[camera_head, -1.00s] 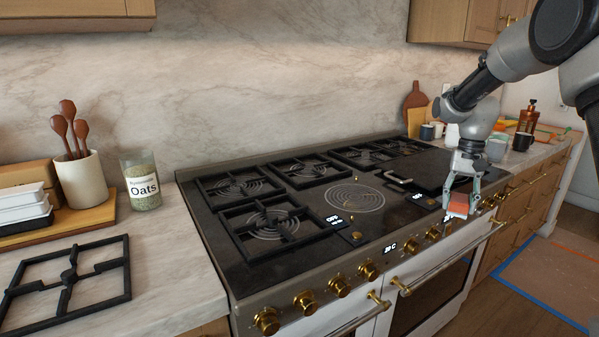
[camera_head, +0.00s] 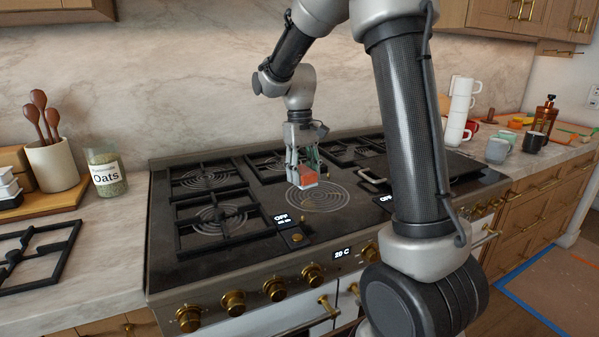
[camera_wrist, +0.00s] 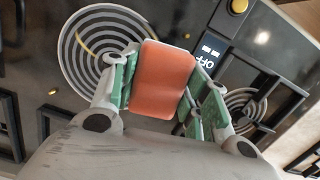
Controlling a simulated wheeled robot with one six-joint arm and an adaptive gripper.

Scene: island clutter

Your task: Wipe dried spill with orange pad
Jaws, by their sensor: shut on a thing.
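My gripper (camera_head: 302,170) is shut on the orange pad (camera_head: 308,178), which has a pale edge. The pad is over the left edge of the bare ringed burner (camera_head: 326,199) in the middle of the stove. I cannot tell if it touches the surface. In the wrist view the pad (camera_wrist: 163,80) sits between the green-lined fingers, with the rings (camera_wrist: 78,52) showing behind it to the left. Small yellowish marks (camera_wrist: 83,46) lie on and around the rings; I cannot tell if they are the dried spill. The pad hides part of the burner.
Black grates (camera_head: 217,214) stand on the left and back burners. A griddle (camera_head: 460,166) with a handle lies to the right, partly behind my arm. A loose grate (camera_head: 35,262), oats jar (camera_head: 106,172) and spoon crock (camera_head: 53,165) are on the left counter; mugs (camera_head: 459,110) are stacked right.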

